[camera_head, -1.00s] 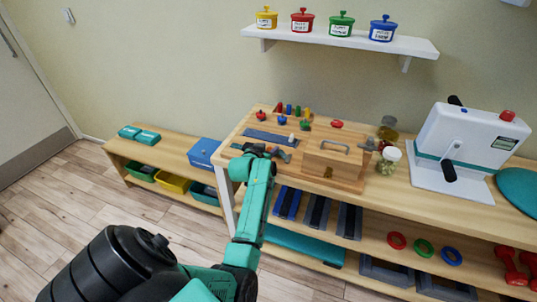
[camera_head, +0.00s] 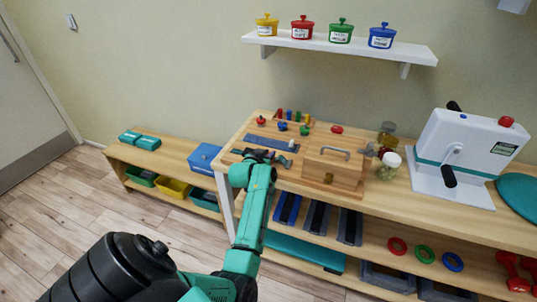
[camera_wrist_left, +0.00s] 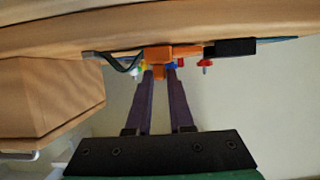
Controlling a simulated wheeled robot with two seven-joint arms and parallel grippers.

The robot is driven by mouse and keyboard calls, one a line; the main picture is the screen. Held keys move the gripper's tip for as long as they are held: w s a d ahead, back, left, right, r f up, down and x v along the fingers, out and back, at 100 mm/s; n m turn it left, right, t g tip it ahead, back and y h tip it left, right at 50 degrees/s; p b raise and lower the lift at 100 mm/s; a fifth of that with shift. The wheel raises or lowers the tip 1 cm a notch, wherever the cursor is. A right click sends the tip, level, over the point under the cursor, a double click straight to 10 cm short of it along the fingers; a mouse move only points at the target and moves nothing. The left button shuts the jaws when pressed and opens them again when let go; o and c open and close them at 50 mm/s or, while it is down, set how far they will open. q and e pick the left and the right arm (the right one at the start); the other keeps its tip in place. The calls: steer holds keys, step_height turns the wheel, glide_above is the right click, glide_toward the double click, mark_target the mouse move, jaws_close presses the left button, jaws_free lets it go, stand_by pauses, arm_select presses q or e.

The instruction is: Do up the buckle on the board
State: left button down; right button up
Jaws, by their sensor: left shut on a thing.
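The wooden board (camera_head: 252,129) lies on the table at its left end. My left gripper (camera_head: 262,156) is over the board's near part, and its jaws hide much of the buckle in the head view. In the left wrist view the gripper (camera_wrist_left: 160,72) is shut on an orange buckle part (camera_wrist_left: 158,54). A dark strap loop runs from that part to the left. Its orange end reaches right, towards a black buckle part (camera_wrist_left: 236,47) on a blue strap. The two parts look close together; I cannot tell whether they touch. My right gripper is not in view.
A wooden box with a handle (camera_head: 333,170) stands right of the board. Coloured knobs and pegs (camera_head: 292,116) are at the board's back. Jars (camera_head: 388,165) and a white cranked machine (camera_head: 468,150) stand farther right. A low bench (camera_head: 175,155) is at left.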

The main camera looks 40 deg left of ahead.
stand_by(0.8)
arm_select(q)
steer(key=a, duration=0.1)
steer(key=s+a, duration=0.1)
steer(key=a, duration=0.2)
steer(key=shift+s+a, duration=0.2)
steer(key=shift+s, duration=0.1)
steer(key=c, duration=0.8)
jaws_free()
steer(key=shift+a, duration=0.15)
